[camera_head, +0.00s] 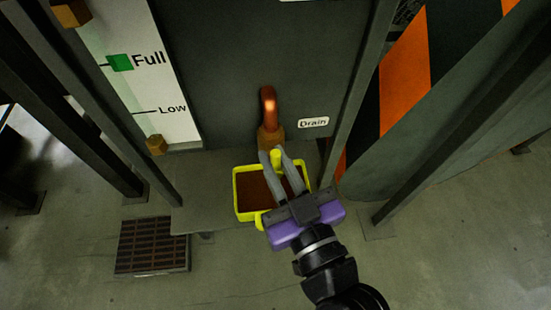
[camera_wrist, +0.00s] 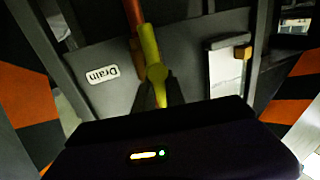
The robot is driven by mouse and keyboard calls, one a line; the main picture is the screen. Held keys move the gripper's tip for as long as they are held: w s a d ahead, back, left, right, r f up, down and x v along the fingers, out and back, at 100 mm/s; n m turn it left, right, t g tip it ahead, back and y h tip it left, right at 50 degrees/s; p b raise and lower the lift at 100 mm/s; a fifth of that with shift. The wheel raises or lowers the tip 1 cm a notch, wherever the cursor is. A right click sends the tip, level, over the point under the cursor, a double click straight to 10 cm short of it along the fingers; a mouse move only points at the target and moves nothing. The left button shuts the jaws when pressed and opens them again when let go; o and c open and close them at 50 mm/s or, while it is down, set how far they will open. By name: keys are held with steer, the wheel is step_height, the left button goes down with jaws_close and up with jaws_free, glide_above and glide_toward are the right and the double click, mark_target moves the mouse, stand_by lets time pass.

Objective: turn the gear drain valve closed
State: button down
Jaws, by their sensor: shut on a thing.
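The drain valve is a brass body (camera_head: 270,138) under a bent copper pipe (camera_head: 268,104), next to the "Drain" label (camera_head: 314,122). Its yellow handle (camera_head: 276,158) shows only as a short piece in the head view. In the wrist view the yellow handle (camera_wrist: 151,48) is a long lever running down from the copper pipe (camera_wrist: 133,12) between my fingers. My gripper (camera_head: 274,152) is shut on the handle, with one grey finger on each side. The fingers hide part of the valve, and I cannot tell the handle's exact angle.
A yellow tray (camera_head: 236,196) with brown contents sits on the floor below the valve. Dark metal posts (camera_head: 357,85) stand on both sides. A level gauge (camera_head: 145,75) marked Full and Low is at left. A floor grate (camera_head: 152,246) lies at lower left, with bare floor around it.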

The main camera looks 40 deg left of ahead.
steer(key=m, duration=0.1)
steer(key=m+b, duration=0.1)
steer(key=m, duration=0.1)
steer(key=m+t+b, duration=0.1)
steer(key=shift+w+d+f+y, duration=0.25)
steer(key=shift+w+d+y, duration=0.05)
steer(key=m+t, duration=0.1)
steer(key=m, duration=0.2)
steer(key=m+t+b, duration=0.1)
steer(key=m, duration=0.3)
steer(key=w+f+m+t, duration=0.1)
steer(key=m, duration=0.3)
steer(key=shift+d, duration=0.4)
steer(key=shift+f+m+t+h, duration=0.25)
steer(key=shift+m+t, duration=0.2)
steer(key=shift+m, duration=1.05)
steer(key=shift+f+m+t+h, duration=0.2)
steer(key=shift+m+t, duration=0.25)
steer(key=shift+m, duration=1.05)
steer(key=c, duration=1.4)
jaws_free()
